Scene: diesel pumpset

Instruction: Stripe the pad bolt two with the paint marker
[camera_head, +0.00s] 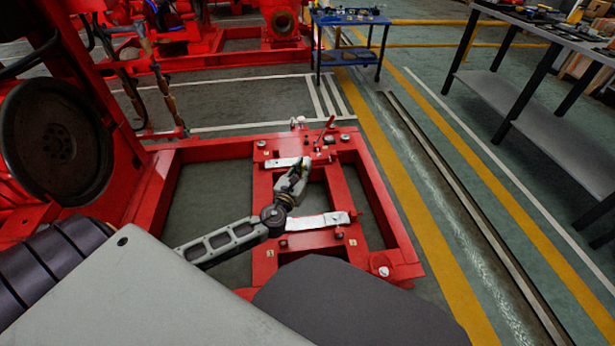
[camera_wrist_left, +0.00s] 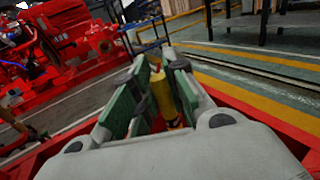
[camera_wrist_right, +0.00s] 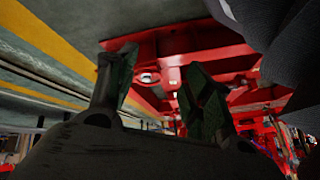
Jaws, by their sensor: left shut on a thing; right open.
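My left gripper (camera_head: 298,168) is shut on the yellow paint marker (camera_wrist_left: 163,98), which stands between its green finger pads in the left wrist view. In the head view this gripper is over the red base frame (camera_head: 377,205), near its cross rails. Bolt heads show on the frame, one at the far right (camera_head: 345,138) and one at the near right corner (camera_head: 383,271). I cannot tell which is pad bolt two. The marker's tip is hidden. My right gripper (camera_wrist_right: 158,85) is open and empty in the right wrist view, with red frame parts and a bolt (camera_wrist_right: 147,78) beyond it.
Two pale strips (camera_head: 318,221) lie across the red rails. A small upright lever (camera_head: 327,128) stands at the frame's far end. A large dark flywheel (camera_head: 55,143) is at left. A blue trolley (camera_head: 349,55) and a grey bench (camera_head: 520,100) stand beyond, with clear floor between.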

